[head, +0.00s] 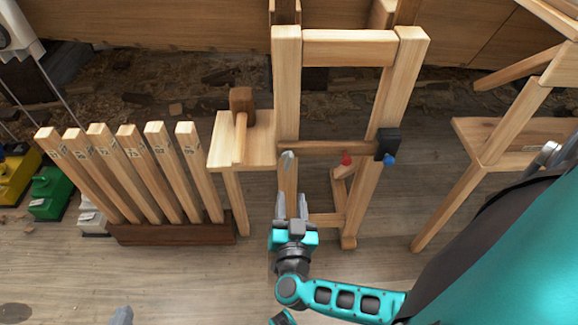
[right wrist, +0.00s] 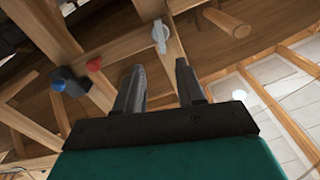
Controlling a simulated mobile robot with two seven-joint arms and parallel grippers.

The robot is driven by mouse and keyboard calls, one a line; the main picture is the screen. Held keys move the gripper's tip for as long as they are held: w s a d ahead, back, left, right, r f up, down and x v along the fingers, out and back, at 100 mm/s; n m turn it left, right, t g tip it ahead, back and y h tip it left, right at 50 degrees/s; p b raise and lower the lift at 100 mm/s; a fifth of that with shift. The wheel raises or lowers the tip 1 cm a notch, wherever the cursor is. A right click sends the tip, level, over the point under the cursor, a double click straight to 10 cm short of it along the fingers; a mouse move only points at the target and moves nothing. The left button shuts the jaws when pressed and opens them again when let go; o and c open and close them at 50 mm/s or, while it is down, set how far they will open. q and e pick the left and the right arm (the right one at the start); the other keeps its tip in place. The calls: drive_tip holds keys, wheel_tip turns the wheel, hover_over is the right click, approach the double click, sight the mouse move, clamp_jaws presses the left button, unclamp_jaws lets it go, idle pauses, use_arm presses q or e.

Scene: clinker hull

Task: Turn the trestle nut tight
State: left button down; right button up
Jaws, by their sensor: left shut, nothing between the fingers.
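The trestle nut (head: 287,159) is a small light-grey winged piece on the left leg of the wooden trestle (head: 287,80), at crossbar height. In the right wrist view the nut (right wrist: 160,36) stands ahead of the fingers, on a wooden member. My right gripper (head: 291,205) is open and empty, just below the nut in the head view and apart from it. Its two dark fingers (right wrist: 159,75) also show in the right wrist view, with a gap between them. Of my left gripper (head: 122,316) only a grey tip shows at the bottom edge; it is shut and empty.
A black block with a blue knob (head: 389,158) sits on the trestle's right leg, with a red knob (head: 346,159) nearby. A mallet (head: 241,110) lies on a wooden bench left of the trestle. Several upright slats (head: 130,165) stand further left. The front floor is clear.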

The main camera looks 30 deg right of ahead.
sight(289, 164)
drive_tip(key=b+x, duration=0.2)
drive_tip(key=x, duration=0.9)
drive_tip(key=shift+w, duration=0.25)
clamp_jaws()
